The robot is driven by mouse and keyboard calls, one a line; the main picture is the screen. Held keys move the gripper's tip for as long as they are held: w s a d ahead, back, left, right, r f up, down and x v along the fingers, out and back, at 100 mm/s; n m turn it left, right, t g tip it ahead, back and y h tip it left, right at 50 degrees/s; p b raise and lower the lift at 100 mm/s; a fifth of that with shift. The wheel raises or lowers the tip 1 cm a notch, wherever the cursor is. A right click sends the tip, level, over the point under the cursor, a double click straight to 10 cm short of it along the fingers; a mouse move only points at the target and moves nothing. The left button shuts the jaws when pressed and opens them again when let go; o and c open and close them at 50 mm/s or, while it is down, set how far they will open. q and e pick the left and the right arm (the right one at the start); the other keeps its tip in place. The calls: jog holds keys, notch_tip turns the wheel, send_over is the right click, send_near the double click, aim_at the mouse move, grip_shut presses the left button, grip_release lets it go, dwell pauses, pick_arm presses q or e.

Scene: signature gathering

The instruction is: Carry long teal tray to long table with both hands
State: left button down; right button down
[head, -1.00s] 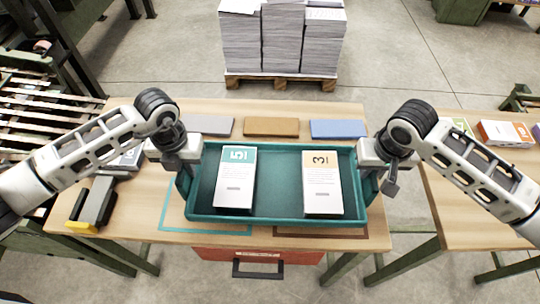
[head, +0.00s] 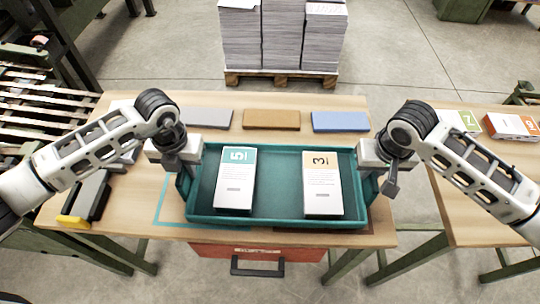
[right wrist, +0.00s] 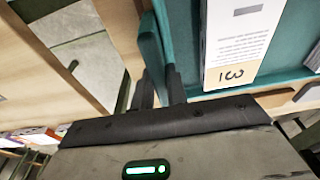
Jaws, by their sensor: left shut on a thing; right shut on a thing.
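The long teal tray (head: 278,190) spans between my two grippers, looking level above the near part of a wooden table (head: 250,103). In it lie a teal-topped booklet stack marked 5 (head: 235,185) and an orange-topped one marked 3 (head: 322,185). My left gripper (head: 184,178) is shut on the tray's left end. My right gripper (head: 374,178) is shut on its right end. The right wrist view shows the right fingers (right wrist: 160,90) at the tray wall (right wrist: 183,40). I cannot tell whether the tray's underside touches the table.
Grey (head: 208,118), brown (head: 271,119) and blue (head: 340,121) pads line the table behind the tray. A stapler-like tool (head: 90,198) lies at left. A second table (head: 470,195) at right bears booklets (head: 510,126). Paper stacks (head: 290,35) stand on a pallet (head: 281,81) beyond.

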pick_arm(q)
jog(key=shift+f+b, duration=0.55)
jog(key=shift+f, duration=0.2)
pick_arm(e)
jog(key=shift+f, duration=0.7)
pick_arm(q)
jog(key=c, duration=1.4)
grip_release()
jog(key=shift+r, duration=0.15)
pick_arm(e)
jog(key=c, duration=1.4)
grip_release()
jog(key=shift+r, duration=0.15)
pick_arm(q)
jog(key=shift+r, duration=0.1)
notch_tip(320, 180, up, 12)
jog(key=shift+f, duration=0.2)
jog(key=shift+r, duration=0.1)
pick_arm(e)
jog(key=shift+r, duration=0.25)
notch_tip(320, 180, up, 11)
jog(key=s, duration=0.1)
jog(key=shift+s+r, duration=0.2)
jog(key=shift+s, duration=0.2)
